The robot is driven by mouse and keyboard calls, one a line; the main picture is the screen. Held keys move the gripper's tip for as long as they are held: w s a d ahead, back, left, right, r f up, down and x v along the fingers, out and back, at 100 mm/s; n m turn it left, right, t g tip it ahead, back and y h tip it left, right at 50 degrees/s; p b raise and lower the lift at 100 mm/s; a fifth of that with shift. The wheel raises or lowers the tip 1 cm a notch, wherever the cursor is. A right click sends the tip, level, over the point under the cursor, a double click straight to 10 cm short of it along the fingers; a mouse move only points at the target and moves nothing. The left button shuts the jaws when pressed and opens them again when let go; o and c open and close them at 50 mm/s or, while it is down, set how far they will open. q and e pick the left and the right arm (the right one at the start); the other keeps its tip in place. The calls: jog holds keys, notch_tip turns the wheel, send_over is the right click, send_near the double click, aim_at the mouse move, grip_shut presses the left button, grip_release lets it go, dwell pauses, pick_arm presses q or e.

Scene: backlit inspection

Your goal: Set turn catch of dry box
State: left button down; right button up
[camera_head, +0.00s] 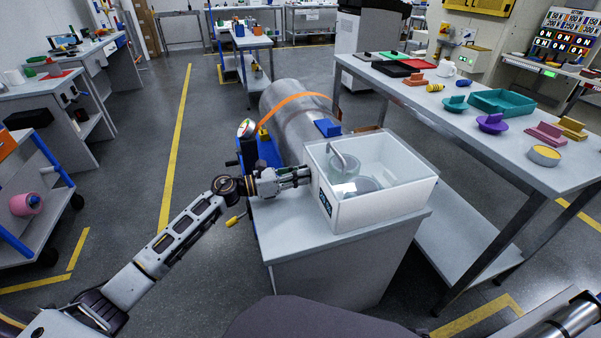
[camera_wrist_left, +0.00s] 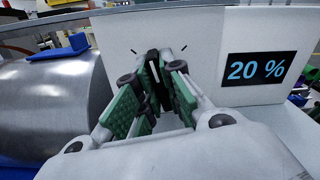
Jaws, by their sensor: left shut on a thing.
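The dry box (camera_head: 390,208) is a white open-looking box with glass-like items inside, standing on a grey cabinet. Its display (camera_head: 325,203) faces left; in the left wrist view the display (camera_wrist_left: 256,68) reads 20 %. The turn catch (camera_wrist_left: 153,62) is a small dark upright piece with a light line on the box wall, between two short black marks. My left gripper (camera_head: 305,175) reaches the box's left wall from the left. In the left wrist view its green-padded fingers (camera_wrist_left: 155,78) are closed around the catch, partly hiding it. My right gripper is out of view.
A large metal cylinder (camera_head: 297,116) with an orange strap lies behind the box. The cabinet top (camera_head: 290,238) is bare in front. A long table (camera_head: 480,128) with trays and coloured parts stands at right. Floor at left is clear.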

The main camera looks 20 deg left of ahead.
pick_arm(q)
jog(key=shift+r+n+p, duration=0.1)
jog(key=shift+n+p, duration=1.4)
jog(key=shift+n, duration=0.2)
jog(key=shift+n+p, duration=1.25)
jog(key=shift+n, duration=0.35)
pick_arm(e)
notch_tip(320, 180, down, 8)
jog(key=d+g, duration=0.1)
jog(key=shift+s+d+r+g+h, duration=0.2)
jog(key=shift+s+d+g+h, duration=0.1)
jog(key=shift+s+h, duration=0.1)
pick_arm(q)
jog(key=c, duration=1.5)
grip_release()
jog(key=shift+w, duration=0.1)
jog(key=shift+c, duration=0.2)
jog(key=shift+a, duration=0.15)
jog(key=shift+v, duration=5.95)
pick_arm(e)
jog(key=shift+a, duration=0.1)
